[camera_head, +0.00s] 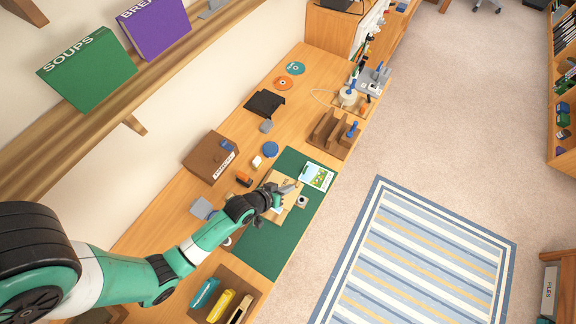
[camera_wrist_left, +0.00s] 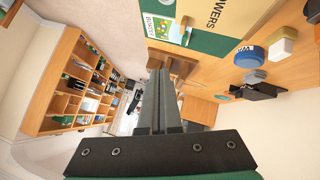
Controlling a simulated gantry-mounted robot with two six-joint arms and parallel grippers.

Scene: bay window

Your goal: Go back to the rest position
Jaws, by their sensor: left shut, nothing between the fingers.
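My left gripper (camera_head: 292,189) reaches over the green mat (camera_head: 262,245) on the long wooden bench (camera_head: 160,222). Its fingers are shut and empty; they also show closed together in the left wrist view (camera_wrist_left: 158,75). A tan board or box (camera_head: 284,207) lies on the mat under the gripper, and its lettering ends in "OWERS" in the wrist view (camera_wrist_left: 225,12). A picture card (camera_head: 317,176) lies on the mat just beyond the fingertips. My right gripper is in neither view.
A blue round tin (camera_head: 270,149), a brown box (camera_head: 210,157) and a wooden rack (camera_head: 330,132) stand along the bench. A tray (camera_head: 252,285) with coloured items is near. A wall shelf (camera_head: 150,85) holds books.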

